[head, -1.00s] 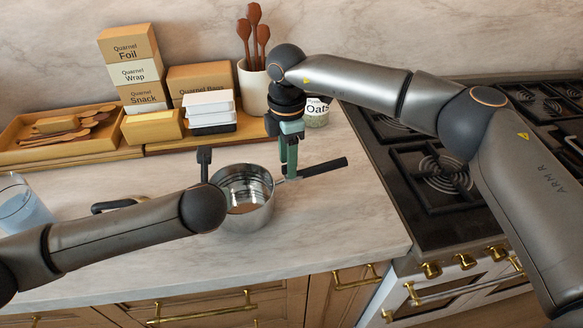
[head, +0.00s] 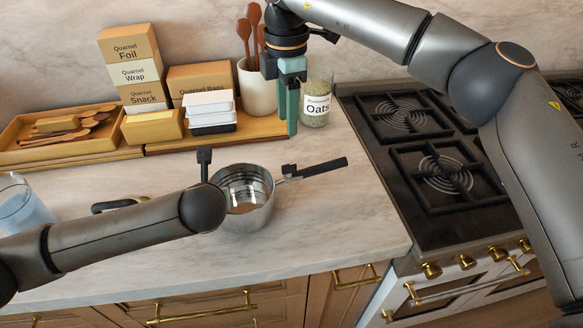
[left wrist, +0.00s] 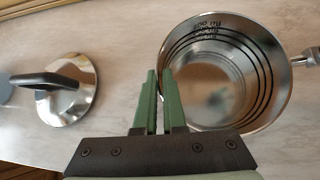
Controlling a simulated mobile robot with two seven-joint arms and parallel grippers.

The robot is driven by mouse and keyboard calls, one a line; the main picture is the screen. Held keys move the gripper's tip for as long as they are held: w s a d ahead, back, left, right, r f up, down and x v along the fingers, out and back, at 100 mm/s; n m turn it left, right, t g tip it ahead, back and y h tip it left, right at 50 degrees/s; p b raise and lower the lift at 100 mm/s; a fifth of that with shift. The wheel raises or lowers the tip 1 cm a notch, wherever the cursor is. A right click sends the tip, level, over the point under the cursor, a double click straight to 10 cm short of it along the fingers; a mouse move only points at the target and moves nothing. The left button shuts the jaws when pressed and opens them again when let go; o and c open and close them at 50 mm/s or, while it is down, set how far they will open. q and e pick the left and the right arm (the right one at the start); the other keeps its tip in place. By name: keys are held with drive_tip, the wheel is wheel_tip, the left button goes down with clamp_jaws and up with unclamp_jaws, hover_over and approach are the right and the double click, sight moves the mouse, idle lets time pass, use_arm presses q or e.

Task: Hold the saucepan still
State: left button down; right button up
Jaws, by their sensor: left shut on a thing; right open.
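The steel saucepan (head: 258,214) stands upright on the marble counter, its black handle (head: 322,168) pointing right. My left arm crosses in front of its left side and hides the left fingers in the head view. In the left wrist view my left gripper (left wrist: 159,74) has its green fingers close together at the near rim of the saucepan (left wrist: 262,120), shut on its wall. My right gripper (head: 287,108) is open and empty, above the counter behind the saucepan, apart from the handle, just left of the oats jar.
The oats jar (head: 317,102) and utensil crock (head: 256,90) stand close to the right gripper. Boxes and white containers (head: 209,110) line the back. A lid (left wrist: 75,108) lies left of the saucepan. A stove (head: 420,150) is at right. Counter right of the saucepan is clear.

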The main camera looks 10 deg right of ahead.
use_arm(q)
drive_tip(key=shift+s+f, duration=0.2)
drive_tip(key=shift+f, duration=0.1)
drive_tip(key=c, duration=1.1)
unclamp_jaws()
drive_tip(key=shift+w, duration=0.15)
drive_tip(key=shift+o, duration=0.9)
drive_tip(key=shift+r, duration=0.2)
drive_tip(key=shift+r, duration=0.1)
drive_tip(key=v, duration=1.2)
drive_tip(key=shift+r, duration=2.9)
